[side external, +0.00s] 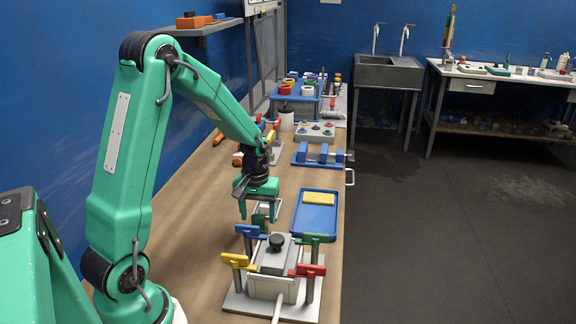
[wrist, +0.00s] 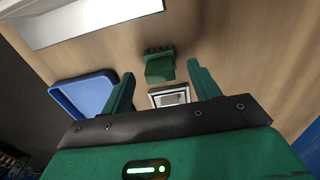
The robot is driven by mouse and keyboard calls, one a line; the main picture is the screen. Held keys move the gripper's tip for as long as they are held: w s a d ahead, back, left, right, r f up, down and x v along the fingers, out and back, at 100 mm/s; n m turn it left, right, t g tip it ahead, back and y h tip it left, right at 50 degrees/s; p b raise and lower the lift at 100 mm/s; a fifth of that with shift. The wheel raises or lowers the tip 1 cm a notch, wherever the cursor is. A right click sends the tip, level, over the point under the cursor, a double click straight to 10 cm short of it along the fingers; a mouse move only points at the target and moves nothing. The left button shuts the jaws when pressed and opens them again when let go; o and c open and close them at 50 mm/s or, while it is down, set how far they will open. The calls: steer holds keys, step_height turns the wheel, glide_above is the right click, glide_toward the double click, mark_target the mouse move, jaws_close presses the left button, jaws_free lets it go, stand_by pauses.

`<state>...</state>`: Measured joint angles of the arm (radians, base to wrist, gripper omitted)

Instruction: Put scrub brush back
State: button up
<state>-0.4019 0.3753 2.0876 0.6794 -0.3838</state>
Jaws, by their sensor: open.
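The scrub brush appears to be the small dark green block with a knobbly edge (wrist: 160,66) in the wrist view. It lies on the wooden bench just beyond my fingertips and between their lines. In the side external view a dark green piece (side external: 260,222) shows below my gripper (side external: 259,212), partly hidden. My gripper also shows in the wrist view (wrist: 160,70), with its fingers apart and nothing between them. A small white-rimmed square holder or tray (wrist: 170,97) sits near the palm side, partly covered by my gripper.
A blue tray (side external: 314,226) with a yellow sponge (side external: 318,198) lies to the right. A grey plate with a lidded block (side external: 272,262) and coloured clamp handles stands in front. A blue vise-like fixture (side external: 318,157) stands behind. Bare bench lies left of my gripper.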

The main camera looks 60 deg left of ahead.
mark_target(259, 218)
step_height(259, 218, up, 8)
stand_by(0.4)
stand_by(0.5)
steer(key=s+d+r+m+t, duration=0.5)
steer(key=s+d+r+m, duration=0.4)
steer(key=s+d+r, duration=0.3)
steer(key=s+d, duration=0.1)
steer(key=d, duration=0.2)
steer(key=shift+s+t, duration=0.15)
steer(key=shift+t, duration=0.15)
steer(key=shift+d, duration=0.1)
stand_by(0.4)
